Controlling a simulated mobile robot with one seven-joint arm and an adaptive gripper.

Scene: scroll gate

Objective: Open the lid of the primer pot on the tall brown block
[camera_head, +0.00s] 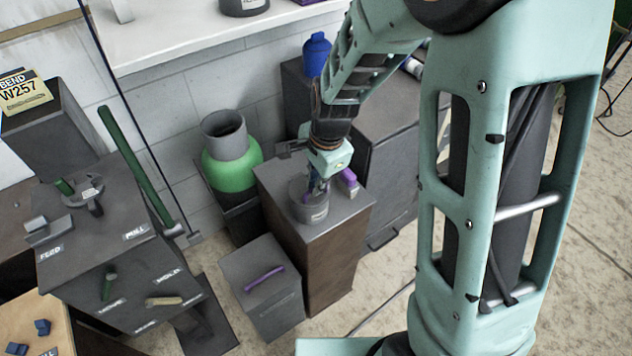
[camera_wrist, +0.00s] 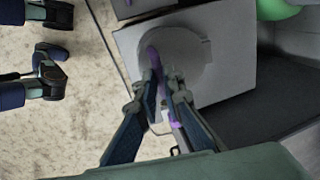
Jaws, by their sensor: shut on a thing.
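The primer pot (camera_head: 309,213) is a round grey pot with a pale label, upright on top of the tall brown block (camera_head: 333,260). In the wrist view its round grey top (camera_wrist: 185,52) lies below my gripper, with a purple handle (camera_wrist: 152,54) across one side. My gripper (camera_head: 315,186) reaches down to the pot's top from above. In the wrist view my gripper (camera_wrist: 162,80) has its fingers on either side of the purple handle and is shut on it. The fingers partly hide the handle. I cannot tell whether the lid is raised at all.
A small grey piece with a purple top (camera_head: 348,181) is beside the pot on the block. A lower grey box with a purple handle (camera_head: 264,279) stands in front. A green cylinder (camera_head: 231,170) stands behind left, and a dark cabinet (camera_head: 392,155) behind right.

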